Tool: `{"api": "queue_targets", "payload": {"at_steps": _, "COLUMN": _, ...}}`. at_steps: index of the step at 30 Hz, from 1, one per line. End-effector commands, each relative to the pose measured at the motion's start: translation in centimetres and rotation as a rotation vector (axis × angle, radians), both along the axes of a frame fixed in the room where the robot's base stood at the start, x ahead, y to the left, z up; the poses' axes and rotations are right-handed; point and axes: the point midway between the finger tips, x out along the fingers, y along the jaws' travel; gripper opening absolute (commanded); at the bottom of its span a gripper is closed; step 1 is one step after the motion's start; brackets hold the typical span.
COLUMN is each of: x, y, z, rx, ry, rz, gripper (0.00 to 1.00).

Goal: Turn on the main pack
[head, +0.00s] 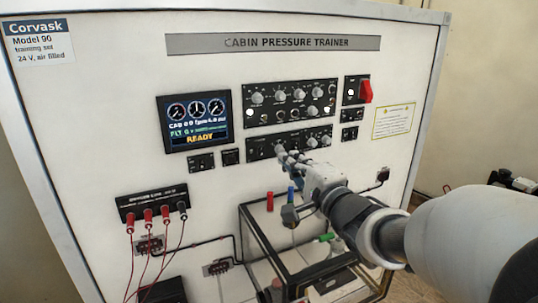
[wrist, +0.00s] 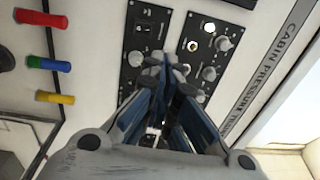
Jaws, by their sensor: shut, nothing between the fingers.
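The trainer's white front panel carries an upper black control panel (head: 290,102) with several knobs and a lower black control panel (head: 262,147). Labels are too small to read, so I cannot tell which control is the main pack. My gripper (head: 281,153) is shut and empty, its tips in front of the left part of the lower panel. In the wrist view my gripper (wrist: 166,64) overlaps the lower panel (wrist: 133,65), with the upper panel (wrist: 200,38) to its right. The fingers hide part of the controls; contact cannot be told. The display (head: 194,121) reads READY.
A red switch handle (head: 366,91) sticks out at the upper right. Red (head: 270,202) and blue (head: 291,194) pegs stand out below the panels, above a glass-sided case (head: 252,238). Red plugs with cables (head: 148,215) hang at lower left.

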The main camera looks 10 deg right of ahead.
Motion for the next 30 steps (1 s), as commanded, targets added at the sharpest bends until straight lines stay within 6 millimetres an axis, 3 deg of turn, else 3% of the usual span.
{"api": "queue_targets", "payload": {"at_steps": 3, "x": -2.4, "y": -0.7, "z": 0.3, "rx": 0.0, "ry": 0.002, "rz": -0.002, "gripper": 0.0}}
{"api": "queue_targets", "payload": {"at_steps": 9, "x": -4.6, "y": -1.3, "z": 0.5, "rx": 0.001, "ry": 0.002, "rz": -0.001, "gripper": 0.0}}
{"api": "queue_targets", "payload": {"at_steps": 23, "x": -5.1, "y": -1.3, "z": 0.5, "rx": -0.008, "ry": 0.004, "rz": -0.003, "gripper": 0.0}}
{"api": "queue_targets", "payload": {"at_steps": 26, "x": -5.2, "y": -1.8, "z": 0.3, "rx": -0.078, "ry": 0.014, "rz": -0.046, "gripper": 0.0}}
{"api": "queue_targets", "payload": {"at_steps": 30, "x": -6.1, "y": -3.4, "z": -0.5, "rx": -0.335, "ry": 0.083, "rz": -0.175, "gripper": 0.0}}
